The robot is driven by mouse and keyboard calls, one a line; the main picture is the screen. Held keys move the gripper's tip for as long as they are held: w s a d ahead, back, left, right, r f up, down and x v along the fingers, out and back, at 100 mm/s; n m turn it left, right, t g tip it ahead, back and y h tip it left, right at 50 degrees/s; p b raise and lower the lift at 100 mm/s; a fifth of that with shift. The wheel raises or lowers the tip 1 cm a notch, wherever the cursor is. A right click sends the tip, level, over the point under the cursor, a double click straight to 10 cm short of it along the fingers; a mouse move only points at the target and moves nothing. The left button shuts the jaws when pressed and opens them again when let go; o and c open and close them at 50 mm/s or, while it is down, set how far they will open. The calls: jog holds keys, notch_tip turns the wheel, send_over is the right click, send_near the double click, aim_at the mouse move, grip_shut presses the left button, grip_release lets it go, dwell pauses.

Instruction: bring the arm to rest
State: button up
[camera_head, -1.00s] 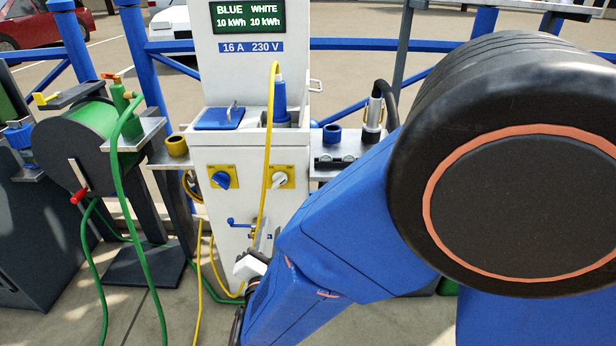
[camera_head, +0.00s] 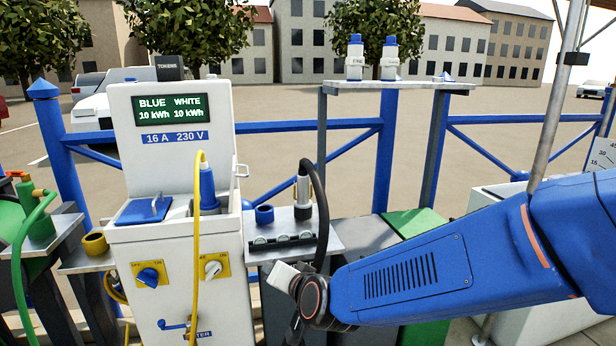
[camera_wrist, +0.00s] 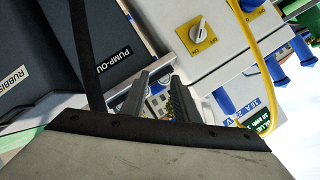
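My blue arm (camera_head: 420,275) reaches in from the right in the head view, its wrist low in front of the pedestal's right side. My gripper's fingers are not clear in the head view. In the wrist view my gripper (camera_wrist: 160,82) shows two dark fingers with a gap between them and nothing held. Beyond the gap are parts of the shelf and pavement, tilted in the picture. The white power pedestal (camera_head: 165,240) stands close to the wrist in the head view, with a blue plug (camera_head: 208,190) on a yellow cable in its top.
A small shelf (camera_head: 280,232) with a black-cabled connector (camera_head: 303,195) stands close behind my wrist. A green hose (camera_head: 25,240) hangs at the left. Blue railings run behind. Dark bins, one labelled PUMP-OUT (camera_wrist: 95,40), fill the wrist view's upper left.

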jog(key=s+d+r+n+g, duration=0.2)
jog(key=s+d, duration=0.1)
jog(key=d, duration=0.8)
jog(key=s+d+f+g+h, duration=0.1)
jog(key=s+d+g+h, duration=0.1)
jog(key=s+d, duration=0.8)
jog(key=s+d+f+n+g+h, duration=0.1)
jog(key=s+d+h, duration=0.3)
jog(key=s+d, duration=0.6)
jog(key=d+g, duration=0.1)
jog(key=d, duration=0.4)
jog(key=shift+d+f+g+h, duration=0.15)
jog(key=shift+d+g+h, duration=0.05)
jog(key=shift+g+h, duration=0.1)
